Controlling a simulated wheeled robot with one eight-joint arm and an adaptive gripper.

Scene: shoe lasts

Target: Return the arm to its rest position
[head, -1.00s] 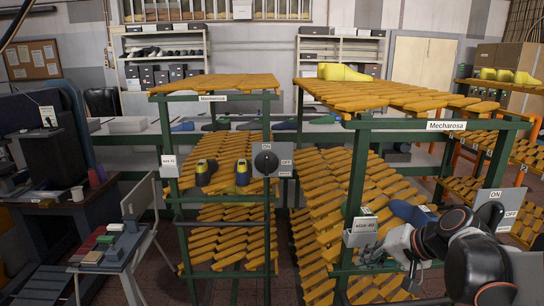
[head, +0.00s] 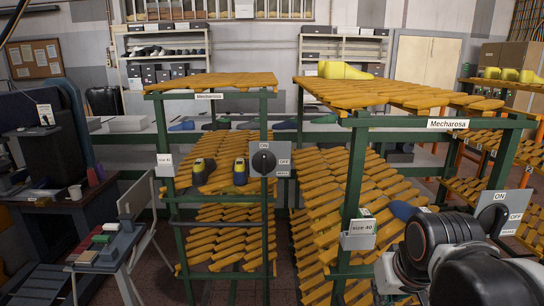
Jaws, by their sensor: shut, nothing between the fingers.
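My arm (head: 450,245) shows at the lower right of the head view, as black rounded joints with grey parts, folded in front of the right rack. The fingers of my gripper cannot be made out; the arm links and the frame's bottom edge hide that end. A blue shoe last (head: 403,210) lies on the right rack just behind the arm, partly hidden.
The left rack (head: 158,130) and right rack (head: 357,150) have green frames and orange slatted shelves. A yellow last (head: 343,70) lies on the right rack's top. Switch panels (head: 264,160) and a size 40 box (head: 358,235) jut out. A small table (head: 105,245) stands lower left.

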